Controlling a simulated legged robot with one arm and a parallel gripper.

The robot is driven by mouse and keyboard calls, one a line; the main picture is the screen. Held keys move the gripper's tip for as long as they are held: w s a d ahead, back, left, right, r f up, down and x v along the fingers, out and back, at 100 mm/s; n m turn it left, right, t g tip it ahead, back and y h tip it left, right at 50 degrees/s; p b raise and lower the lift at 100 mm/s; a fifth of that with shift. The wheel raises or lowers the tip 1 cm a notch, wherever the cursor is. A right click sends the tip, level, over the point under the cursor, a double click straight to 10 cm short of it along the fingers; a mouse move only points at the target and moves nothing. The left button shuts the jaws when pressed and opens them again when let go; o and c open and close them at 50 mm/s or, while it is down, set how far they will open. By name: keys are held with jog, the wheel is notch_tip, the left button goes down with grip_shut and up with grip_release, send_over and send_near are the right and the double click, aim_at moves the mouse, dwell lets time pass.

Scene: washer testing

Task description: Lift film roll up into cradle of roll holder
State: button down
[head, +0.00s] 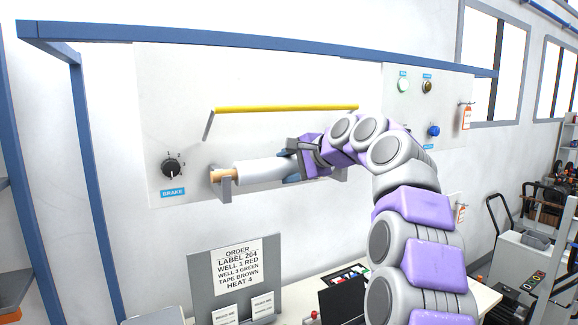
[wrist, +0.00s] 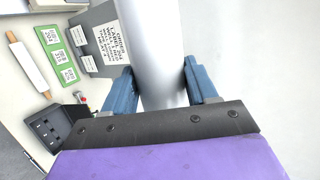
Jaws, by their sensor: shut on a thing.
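The film roll (head: 258,172) is a white cylinder with a tan core end at its left, held nearly level against the wall panel. The roll holder's left bracket (head: 226,188) stands at the tan core; I cannot tell whether the core bears on it. The right bracket (head: 341,174) is partly behind my arm. My gripper (head: 294,166) is shut on the roll near its right part. The wrist view shows the white roll (wrist: 153,45) between my gripper's blue fingers (wrist: 158,88). The roll's right end is hidden behind my gripper.
A yellow bar (head: 285,108) juts out above the roll. A black brake knob (head: 172,167) is at the left. An order sign (head: 236,262) stands on the table below. Another white roll with tan ends (wrist: 28,65) lies there, beside green cards (wrist: 56,54) and a black box (wrist: 52,128).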

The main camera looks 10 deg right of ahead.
dwell(0.3)
jog(key=shift+c, duration=1.8)
grip_release()
jog(key=shift+s, duration=0.1)
jog(key=shift+o, duration=0.6)
jog(key=p+v, duration=0.1)
jog(key=v, duration=1.6)
jog(key=shift+d, duration=0.25)
